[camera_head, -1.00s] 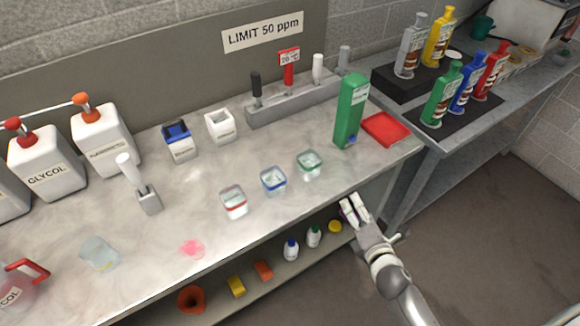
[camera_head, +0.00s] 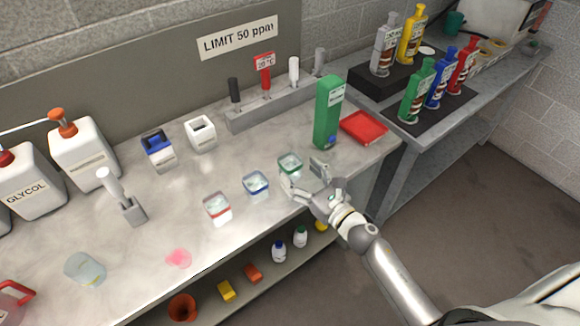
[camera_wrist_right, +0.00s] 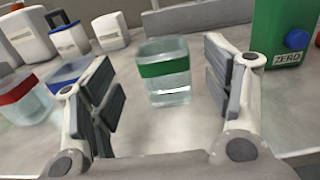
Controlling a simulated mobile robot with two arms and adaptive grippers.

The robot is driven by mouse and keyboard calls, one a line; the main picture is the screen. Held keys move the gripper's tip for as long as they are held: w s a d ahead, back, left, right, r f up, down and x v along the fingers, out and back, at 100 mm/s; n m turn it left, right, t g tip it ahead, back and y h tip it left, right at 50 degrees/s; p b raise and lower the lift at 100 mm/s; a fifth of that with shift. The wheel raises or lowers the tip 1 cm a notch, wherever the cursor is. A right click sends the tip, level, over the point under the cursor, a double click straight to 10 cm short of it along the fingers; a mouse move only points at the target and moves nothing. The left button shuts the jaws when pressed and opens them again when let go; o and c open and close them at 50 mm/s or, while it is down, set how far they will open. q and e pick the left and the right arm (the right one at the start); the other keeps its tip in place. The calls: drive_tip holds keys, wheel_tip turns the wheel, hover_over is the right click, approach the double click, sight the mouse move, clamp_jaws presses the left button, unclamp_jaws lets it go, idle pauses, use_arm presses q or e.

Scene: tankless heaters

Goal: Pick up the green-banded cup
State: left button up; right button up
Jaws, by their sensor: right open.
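The green-banded cup (camera_head: 290,164) stands upright on the bench top, at the right end of a row of banded cups. It is clear with a green band near its rim and some clear liquid inside. In the right wrist view the green-banded cup (camera_wrist_right: 164,75) is ahead, framed by the two fingers. My right gripper (camera_head: 304,178) is open at the bench's front edge, just in front of the cup, with its fingers spread. In the right wrist view my gripper (camera_wrist_right: 165,105) holds nothing. My left gripper is not in view.
A blue-banded cup (camera_head: 256,184) stands close to the left, then a red-banded cup (camera_head: 217,207). A tall green box (camera_head: 327,112) stands behind to the right, beside a red tray (camera_head: 364,127). A pink spill (camera_head: 178,258) lies front left.

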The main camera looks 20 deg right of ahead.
sight(296, 168)
drive_tip(key=shift+w+a+r, duration=0.15)
drive_tip(key=shift+w, duration=0.3)
drive_tip(key=shift+p+x, duration=0.95)
drive_tip(key=shift+x, duration=1.3)
drive_tip(key=c, duration=1.2)
drive_tip(key=shift+o, duration=0.2)
drive_tip(key=shift+r, duration=0.1)
